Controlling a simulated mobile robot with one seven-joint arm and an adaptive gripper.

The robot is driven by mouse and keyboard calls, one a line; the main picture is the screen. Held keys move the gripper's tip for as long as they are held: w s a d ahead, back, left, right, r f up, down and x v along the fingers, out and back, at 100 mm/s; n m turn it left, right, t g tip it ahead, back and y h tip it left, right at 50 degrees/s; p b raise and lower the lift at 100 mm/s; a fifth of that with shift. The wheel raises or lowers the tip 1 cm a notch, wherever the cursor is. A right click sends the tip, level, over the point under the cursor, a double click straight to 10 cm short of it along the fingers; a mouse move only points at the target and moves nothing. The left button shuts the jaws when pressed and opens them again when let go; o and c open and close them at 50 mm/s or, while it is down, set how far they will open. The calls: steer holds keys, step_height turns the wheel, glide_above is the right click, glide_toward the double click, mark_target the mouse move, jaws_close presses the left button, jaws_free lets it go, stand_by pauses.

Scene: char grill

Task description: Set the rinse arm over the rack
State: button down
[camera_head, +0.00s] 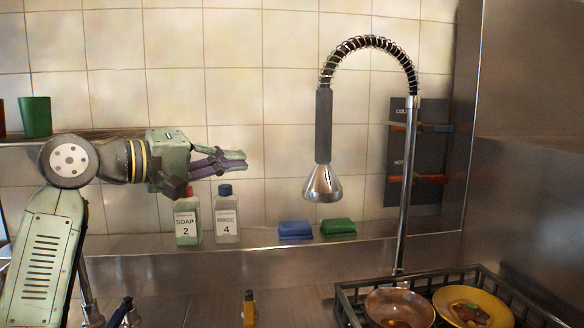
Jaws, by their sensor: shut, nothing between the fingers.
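The rinse arm (324,128) is a tall spring-hose faucet with a dark grey grip and a silver spray head (322,184) pointing down. Its upright pipe (406,190) stands at the right, behind the rack. The spray head hangs, in the picture, just left of the dark rack's (348,309) left edge. The rack at the lower right holds a copper-coloured pan (398,310) and a yellow plate with food scraps (473,307). My gripper (240,162) is shut and empty, pointing right, apart from the rinse arm and left of its grip.
A soap bottle (187,222) and another white bottle (227,218) stand on the ledge below my gripper. Blue (296,230) and green (338,228) sponges lie to their right. A panel with orange and red levers (420,179) is behind the pipe. A green cup (35,117) stands at left.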

steer(key=shift+d, duration=0.1)
steer(key=w+d+f+b, duration=0.1)
steer(key=w+d, duration=0.3)
steer(key=d, duration=0.6)
steer(key=shift+w+d+f+b, duration=0.15)
steer(key=shift+w+f+b, duration=0.15)
steer(key=shift+f, duration=0.45)
